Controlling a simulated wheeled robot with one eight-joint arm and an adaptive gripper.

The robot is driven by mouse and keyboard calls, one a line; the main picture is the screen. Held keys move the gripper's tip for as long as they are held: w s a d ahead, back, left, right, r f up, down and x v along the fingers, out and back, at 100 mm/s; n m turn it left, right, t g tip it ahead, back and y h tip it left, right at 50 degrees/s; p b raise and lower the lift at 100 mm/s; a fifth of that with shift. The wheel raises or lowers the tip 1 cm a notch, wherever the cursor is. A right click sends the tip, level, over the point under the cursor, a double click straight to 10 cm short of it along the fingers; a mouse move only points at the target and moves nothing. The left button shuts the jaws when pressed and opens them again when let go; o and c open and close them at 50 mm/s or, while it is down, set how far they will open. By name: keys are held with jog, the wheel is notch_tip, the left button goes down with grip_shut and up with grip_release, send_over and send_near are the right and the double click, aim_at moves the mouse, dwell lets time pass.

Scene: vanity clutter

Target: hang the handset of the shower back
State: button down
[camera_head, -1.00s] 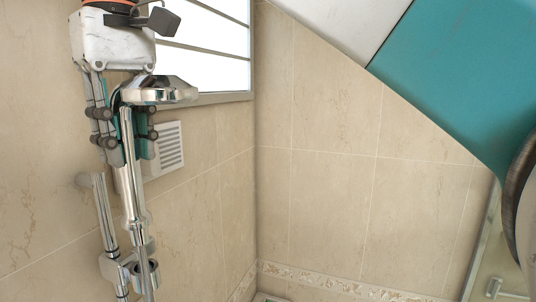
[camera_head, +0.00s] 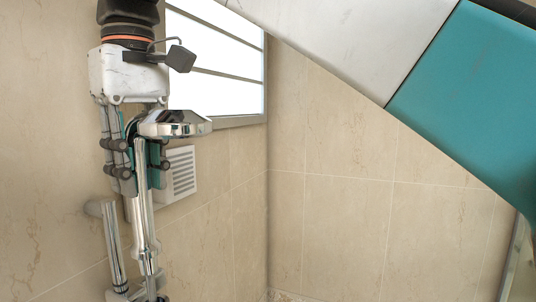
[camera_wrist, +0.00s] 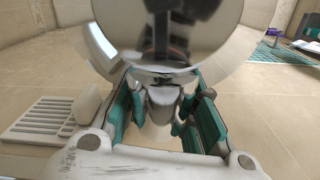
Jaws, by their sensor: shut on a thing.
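The chrome shower handset (camera_head: 145,200) is upright in the head view, its round head (camera_head: 177,124) at the top pointing right. My gripper (camera_head: 140,165) is shut on its upper handle, just under the head. In the wrist view the shiny handset head (camera_wrist: 165,35) fills the top, and its neck (camera_wrist: 163,103) lies between the teal finger pads of my gripper (camera_wrist: 160,115). The chrome wall rail (camera_head: 114,245) stands just left of the handle. The holder (camera_head: 122,294) on it shows at the bottom edge, partly cut off. I cannot tell whether the handle's lower end is seated in it.
A white vented soap dish (camera_head: 181,172) is on the tiled wall right behind my gripper. A bright window (camera_head: 213,85) is above it. The wall corner and the plain beige tiles (camera_head: 335,220) to the right are clear. My own white and teal arm link crosses the upper right.

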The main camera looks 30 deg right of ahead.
aim_at(144, 230)
jog(key=shift+f+b, duration=1.35)
jog(key=shift+f, duration=1.05)
jog(key=shift+f+b, duration=0.7)
jog(key=shift+f, duration=1.3)
dwell(0.4)
jog(key=c, duration=1.2)
grip_release()
jog(key=shift+c, duration=0.2)
notch_tip(144, 230, up, 7)
jog(key=shift+w+f, duration=0.1)
jog(key=shift+w, duration=0.05)
jog(key=shift+r, duration=0.3)
jog(key=shift+s, duration=0.25)
